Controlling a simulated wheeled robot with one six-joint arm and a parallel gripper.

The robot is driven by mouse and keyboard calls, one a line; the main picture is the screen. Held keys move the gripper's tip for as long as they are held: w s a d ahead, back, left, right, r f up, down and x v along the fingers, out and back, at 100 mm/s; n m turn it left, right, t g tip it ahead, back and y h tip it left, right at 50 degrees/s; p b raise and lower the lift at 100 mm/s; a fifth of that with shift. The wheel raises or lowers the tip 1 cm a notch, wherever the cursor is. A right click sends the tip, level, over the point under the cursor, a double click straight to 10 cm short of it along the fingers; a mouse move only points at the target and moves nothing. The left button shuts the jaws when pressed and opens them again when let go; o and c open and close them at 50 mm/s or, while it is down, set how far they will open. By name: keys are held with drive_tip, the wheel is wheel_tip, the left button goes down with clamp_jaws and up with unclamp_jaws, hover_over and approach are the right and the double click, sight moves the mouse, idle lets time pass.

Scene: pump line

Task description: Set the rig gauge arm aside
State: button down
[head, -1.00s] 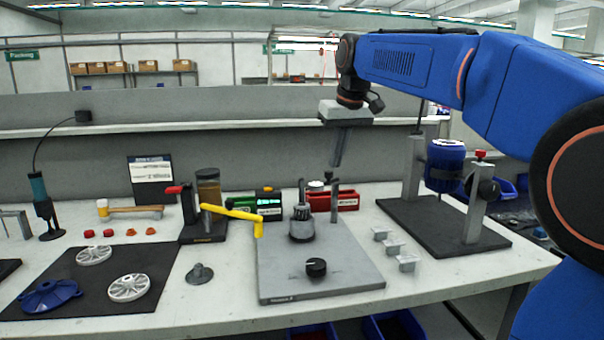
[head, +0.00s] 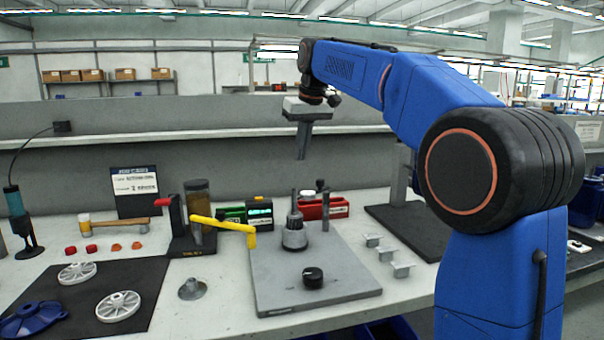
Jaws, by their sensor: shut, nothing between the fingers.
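A yellow arm (head: 220,224), which I take to be the rig gauge arm, reaches left from near the back left corner of the grey rig plate (head: 318,296). Its right end bends down at the plate's edge; its left end passes in front of the black stand. I cannot tell whether it touches the stand. A grey fixture with a ribbed top (head: 294,236) and a black knob (head: 312,278) are on the plate. My gripper (head: 301,157) is shut and empty, pointing down in the air above and behind the plate, apart from the yellow arm.
Green (head: 232,213) and red (head: 322,209) bins are behind the plate. Small grey blocks (head: 386,250) lie to its right. A dark mat (head: 140,288) holds wheels.

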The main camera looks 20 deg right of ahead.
sight(308, 192)
wheel_tip(308, 192, down, 9)
drive_tip(key=shift+s, duration=0.45)
idle(0.3)
drive_tip(key=shift+s+d+f+n, duration=0.1)
drive_tip(key=shift+s+d+n, duration=0.1)
drive_tip(key=shift+s+n, duration=0.15)
idle(0.4)
drive_tip(key=s+n, duration=0.1)
drive_tip(key=n, duration=0.1)
drive_tip(key=s+d+n+y, duration=0.1)
drive_tip(key=n, duration=0.1)
drive_tip(key=shift+s+d+g, duration=0.1)
drive_tip(key=shift+g, duration=0.2)
drive_tip(key=shift+s+d+n+g+y, duration=0.35)
drive_tip(key=shift+s+d+n, duration=0.4)
drive_tip(key=shift+d+n, duration=0.35)
drive_tip(key=shift+s+d+n+g+y, duration=0.3)
drive_tip(key=shift+s+d+n, duration=0.5)
drive_tip(key=shift+n, duration=0.35)
drive_tip(key=shift+d, duration=0.15)
